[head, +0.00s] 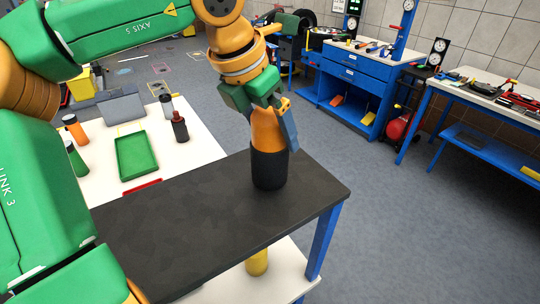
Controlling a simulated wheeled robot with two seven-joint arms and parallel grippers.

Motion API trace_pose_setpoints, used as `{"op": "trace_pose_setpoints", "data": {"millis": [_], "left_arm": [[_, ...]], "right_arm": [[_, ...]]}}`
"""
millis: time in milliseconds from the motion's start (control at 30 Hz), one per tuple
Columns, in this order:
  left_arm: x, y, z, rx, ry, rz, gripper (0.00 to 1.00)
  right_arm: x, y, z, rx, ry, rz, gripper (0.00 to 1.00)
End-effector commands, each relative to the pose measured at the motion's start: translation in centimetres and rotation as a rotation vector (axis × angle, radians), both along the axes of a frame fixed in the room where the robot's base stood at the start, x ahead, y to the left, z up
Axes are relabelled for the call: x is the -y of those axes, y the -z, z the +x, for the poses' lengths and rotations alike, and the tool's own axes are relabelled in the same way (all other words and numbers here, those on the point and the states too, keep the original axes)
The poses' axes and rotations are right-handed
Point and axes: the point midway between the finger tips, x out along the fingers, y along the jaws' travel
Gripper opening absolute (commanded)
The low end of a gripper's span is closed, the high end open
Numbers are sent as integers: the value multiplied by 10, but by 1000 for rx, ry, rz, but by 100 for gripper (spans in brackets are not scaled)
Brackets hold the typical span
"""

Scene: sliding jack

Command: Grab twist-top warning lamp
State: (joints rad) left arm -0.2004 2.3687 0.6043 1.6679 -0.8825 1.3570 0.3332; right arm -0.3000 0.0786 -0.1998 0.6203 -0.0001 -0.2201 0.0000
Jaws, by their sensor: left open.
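The twist-top warning lamp (269,168) stands upright on the dark tabletop (190,215), near its right end. It has a black lower body and an orange upper part. My left gripper (270,122) comes down from above, with its fingers around or beside the lamp's orange upper part. The gripper is open, and I cannot tell whether a finger touches the lamp. The gripper partly hides the lamp's top. My right gripper is not in view.
A white table (195,152) at left holds a green tray (136,156), a dark bottle (180,127) and other bottles. Under the dark top, a yellow object (257,263) stands on a lower shelf. Blue workbenches (350,85) stand at back right. Floor at right is clear.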

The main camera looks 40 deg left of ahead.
Motion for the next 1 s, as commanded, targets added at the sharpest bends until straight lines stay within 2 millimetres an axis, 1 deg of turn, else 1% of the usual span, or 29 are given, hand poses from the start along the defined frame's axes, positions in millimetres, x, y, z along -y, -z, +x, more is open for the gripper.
{"op": "trace_pose_setpoints", "data": {"millis": [33, 133, 333, 367, 400, 467, 500, 567, 600, 667, 700, 733, 1000], "left_arm": [[1, 5, 3, -5, 1, 0, 100], [1, 16, 7, -1, 1, -2, 100], [1, 19, 8, 1, -1, -1, 100], [1, 19, 8, 1, -1, -1, 95], [1, 19, 8, 1, -1, -1, 84], [1, 19, 8, 1, -1, -1, 68], [1, 19, 8, 1, -1, -1, 57], [1, 19, 8, 1, -1, -1, 41], [1, 19, 8, 2, -1, -2, 30], [1, 18, 8, 2, -1, -2, 14], [1, 18, 8, 2, -1, -2, 3], [1, 18, 8, 2, -1, -2, 0], [1, 17, 8, 3, -1, -2, 0]], "right_arm": [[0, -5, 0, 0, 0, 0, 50], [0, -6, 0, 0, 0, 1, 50], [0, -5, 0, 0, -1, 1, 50], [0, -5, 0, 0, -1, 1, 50], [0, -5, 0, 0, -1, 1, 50], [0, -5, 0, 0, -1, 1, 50], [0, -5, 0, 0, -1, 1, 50], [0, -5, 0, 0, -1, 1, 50], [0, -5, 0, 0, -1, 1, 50], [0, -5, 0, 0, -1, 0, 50], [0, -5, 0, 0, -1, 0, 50], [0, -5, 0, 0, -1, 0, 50], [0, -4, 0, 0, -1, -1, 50]]}}
